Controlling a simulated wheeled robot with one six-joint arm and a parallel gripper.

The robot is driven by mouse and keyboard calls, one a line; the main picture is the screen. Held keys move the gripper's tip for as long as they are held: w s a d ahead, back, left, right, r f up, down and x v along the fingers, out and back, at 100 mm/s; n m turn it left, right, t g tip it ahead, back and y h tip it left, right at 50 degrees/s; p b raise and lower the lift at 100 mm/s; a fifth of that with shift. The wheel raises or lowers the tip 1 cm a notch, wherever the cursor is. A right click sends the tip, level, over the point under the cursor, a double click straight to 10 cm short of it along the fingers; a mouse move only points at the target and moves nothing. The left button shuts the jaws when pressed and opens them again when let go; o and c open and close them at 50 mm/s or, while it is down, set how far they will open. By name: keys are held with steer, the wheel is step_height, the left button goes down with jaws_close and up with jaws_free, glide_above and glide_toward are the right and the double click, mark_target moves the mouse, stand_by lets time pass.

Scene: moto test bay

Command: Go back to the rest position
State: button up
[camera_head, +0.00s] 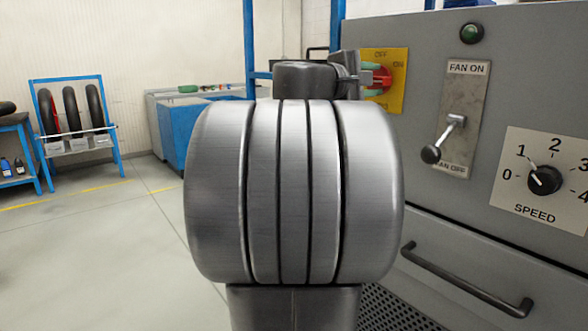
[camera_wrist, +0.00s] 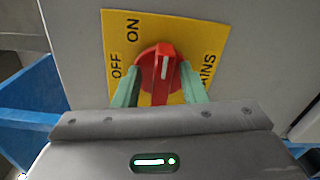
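My gripper (camera_wrist: 159,70) is at the red rotary switch (camera_wrist: 165,58) on a yellow plate (camera_wrist: 198,46) marked OFF, ON and what looks like MAINS. Its two green fingers stand apart, one on each side of the red knob, with yellow showing between the fingers and the knob's raised bar. The bar points up in the wrist view, roughly toward ON. In the head view my gripper (camera_head: 376,82) is partly hidden behind my arm, and the red switch (camera_head: 384,79) shows at its tip with its bar pointing right.
The grey panel also carries a green lamp (camera_head: 471,33), a fan lever (camera_head: 443,138) pointing down-left, a speed dial (camera_head: 545,179) near 1 and a handle (camera_head: 465,283) that juts out. A blue bin (camera_head: 182,133) and tyre rack (camera_head: 118,150) stand behind. The left floor is clear.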

steer(key=shift+a+r+n+p, duration=0.1)
steer(key=shift+r+n+p, duration=0.05)
steer(key=shift+n+p, duration=0.9)
steer(key=shift+r+n+p, duration=0.1)
steer(key=shift+n+p, duration=0.85)
steer(key=shift+p, duration=0.2)
steer(key=shift+f, duration=0.1)
